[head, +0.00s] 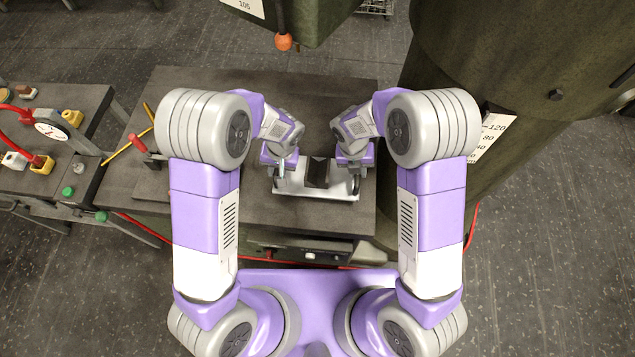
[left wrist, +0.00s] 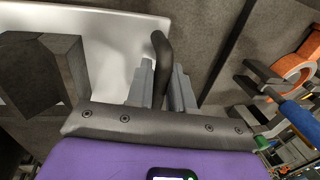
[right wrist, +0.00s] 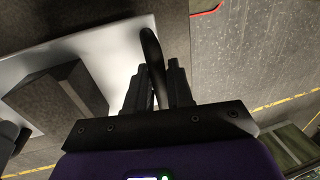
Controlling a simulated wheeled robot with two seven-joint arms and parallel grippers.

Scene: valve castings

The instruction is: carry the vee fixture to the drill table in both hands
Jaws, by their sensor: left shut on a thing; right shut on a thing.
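The vee fixture (head: 318,191) is a pale plate with a dark vee block (head: 317,172) in its middle and a dark handle at each end. It is at the dark drill table (head: 290,218), between my two grippers; whether it touches the top I cannot tell. My left gripper (head: 280,170) is shut on the left handle, which shows between its fingers in the left wrist view (left wrist: 160,60). My right gripper (head: 355,172) is shut on the right handle, which shows in the right wrist view (right wrist: 153,55). The plate looks about level.
The thick green drill column (head: 440,120) stands right of the table, and a green drill head (head: 310,15) hangs at the back. A bench (head: 85,130) with a gauge (head: 50,131) and small parts stands left. A red-handled lever (head: 138,143) is at the table's left. The table's back is clear.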

